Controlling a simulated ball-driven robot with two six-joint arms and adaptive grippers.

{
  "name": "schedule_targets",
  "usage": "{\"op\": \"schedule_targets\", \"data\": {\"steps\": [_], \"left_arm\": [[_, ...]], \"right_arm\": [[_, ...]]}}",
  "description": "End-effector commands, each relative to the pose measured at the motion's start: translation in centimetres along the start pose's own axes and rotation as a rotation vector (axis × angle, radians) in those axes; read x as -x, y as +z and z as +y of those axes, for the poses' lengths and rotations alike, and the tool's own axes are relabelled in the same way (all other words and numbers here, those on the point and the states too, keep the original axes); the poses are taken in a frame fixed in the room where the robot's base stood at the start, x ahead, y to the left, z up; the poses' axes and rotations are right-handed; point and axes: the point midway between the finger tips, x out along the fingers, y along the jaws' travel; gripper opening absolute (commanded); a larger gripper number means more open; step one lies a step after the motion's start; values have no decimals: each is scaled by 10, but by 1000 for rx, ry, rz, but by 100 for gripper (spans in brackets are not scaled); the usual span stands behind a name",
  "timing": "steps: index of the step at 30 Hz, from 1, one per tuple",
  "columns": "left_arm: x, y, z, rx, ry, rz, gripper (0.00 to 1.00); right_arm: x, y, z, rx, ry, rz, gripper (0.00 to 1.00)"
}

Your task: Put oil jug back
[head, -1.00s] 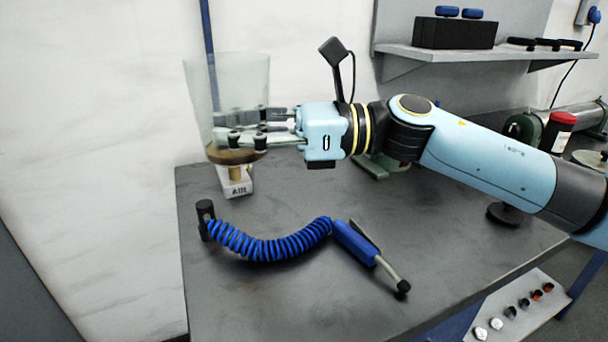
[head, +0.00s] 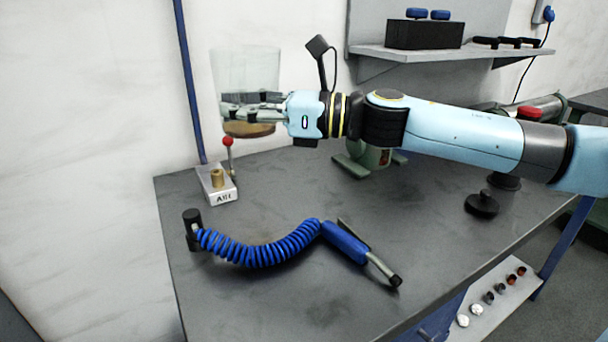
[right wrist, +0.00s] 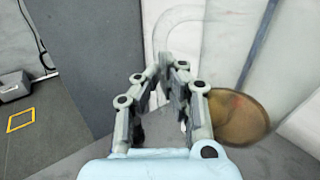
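The oil jug (head: 262,66) is a clear, see-through vessel with brown oil low in it. It is in the air over the back left of the bench, roughly upright. My right gripper (head: 238,107) is at the jug's lower part with its fingers closed in on it, and the jug moves with it. In the right wrist view the fingers (right wrist: 172,66) nearly meet at their tips, and the brown oil (right wrist: 238,117) shows to their right. The exact grip point is hard to see through the clear wall. My left gripper is out of view.
A small block marked AIR (head: 222,197), with a brass fitting and red-knobbed lever (head: 229,143), stands at the bench's back left. A blue coiled hose (head: 255,253) lies in front. A green machine base (head: 368,157) stands behind my arm. A wall shelf (head: 460,52) is above right.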

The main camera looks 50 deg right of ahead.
Motion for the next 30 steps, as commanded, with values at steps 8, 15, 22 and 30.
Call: {"op": "schedule_targets", "data": {"steps": [8,15,22,30], "left_arm": [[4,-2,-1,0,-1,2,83],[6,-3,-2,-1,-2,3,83],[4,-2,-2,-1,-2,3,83],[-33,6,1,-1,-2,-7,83]], "right_arm": [[23,-25,-62,2,-172,22,0],[45,-46,-101,6,-277,40,0],[56,-58,-115,10,-309,39,0],[58,-109,-114,9,-310,39,0]]}}
